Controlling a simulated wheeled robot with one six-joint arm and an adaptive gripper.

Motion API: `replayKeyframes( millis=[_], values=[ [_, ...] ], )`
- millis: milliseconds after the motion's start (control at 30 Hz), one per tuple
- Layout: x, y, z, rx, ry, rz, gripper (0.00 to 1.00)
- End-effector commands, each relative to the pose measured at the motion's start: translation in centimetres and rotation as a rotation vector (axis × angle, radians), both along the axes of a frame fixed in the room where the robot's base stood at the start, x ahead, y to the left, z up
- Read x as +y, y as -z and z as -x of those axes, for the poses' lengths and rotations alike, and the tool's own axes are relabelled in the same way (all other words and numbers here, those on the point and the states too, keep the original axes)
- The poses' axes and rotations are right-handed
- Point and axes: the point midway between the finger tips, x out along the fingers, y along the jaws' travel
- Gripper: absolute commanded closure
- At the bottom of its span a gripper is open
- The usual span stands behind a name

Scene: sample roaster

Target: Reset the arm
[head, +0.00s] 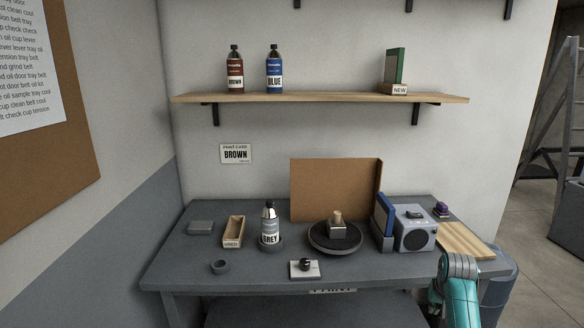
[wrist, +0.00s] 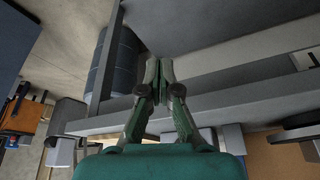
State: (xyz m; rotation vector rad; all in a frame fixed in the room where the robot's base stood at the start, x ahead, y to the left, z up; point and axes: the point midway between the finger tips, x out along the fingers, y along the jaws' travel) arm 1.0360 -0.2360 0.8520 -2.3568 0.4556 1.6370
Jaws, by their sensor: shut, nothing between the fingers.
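My arm (head: 459,285) shows in teal at the lower right of the head view, in front of the table's right end. My gripper (wrist: 159,70) shows in the wrist view, with its two fingers together and nothing between them. It points past the grey table's edge, with a dark blue-grey ribbed bin (wrist: 118,62) beyond it to the left. In the head view the gripper itself is hidden or out of frame.
The grey table (head: 190,262) carries a GREY bottle (head: 269,226), a round turntable (head: 335,237), a USED tray (head: 233,231), a grey box unit (head: 414,229) and a wooden board (head: 465,241). A shelf (head: 320,98) holds two bottles.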

Motion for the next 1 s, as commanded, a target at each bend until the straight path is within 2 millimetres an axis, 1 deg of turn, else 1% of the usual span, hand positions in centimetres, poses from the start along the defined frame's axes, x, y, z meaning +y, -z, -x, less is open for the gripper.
replayKeyframes(
  millis=[33, 200, 300, 367, 500, 600, 733, 867, 900, 967, 1000],
  values=[
    [1.0, 2.4, 0.9, -0.013, -0.011, 0.005, 1.0],
    [3.5, 8.2, 3.7, -0.079, -0.039, 0.026, 1.0],
    [5.1, 11.2, 5.7, -0.116, -0.057, 0.038, 1.0],
    [5.9, 12.8, 7.0, -0.14, -0.067, 0.045, 1.0],
    [8.1, 16.2, 10.4, -0.195, -0.092, 0.061, 1.0],
    [9.6, 18.1, 13.1, -0.233, -0.108, 0.072, 1.0],
    [11.5, 20.1, 16.9, -0.283, -0.131, 0.085, 1.0],
    [13.3, 21.4, 20.9, -0.334, -0.151, 0.098, 1.0],
    [13.8, 21.8, 22.1, -0.349, -0.158, 0.102, 1.0],
    [14.6, 22.0, 24.0, -0.374, -0.168, 0.108, 1.0],
    [15.1, 22.2, 25.3, -0.39, -0.175, 0.112, 1.0]
  ],
)
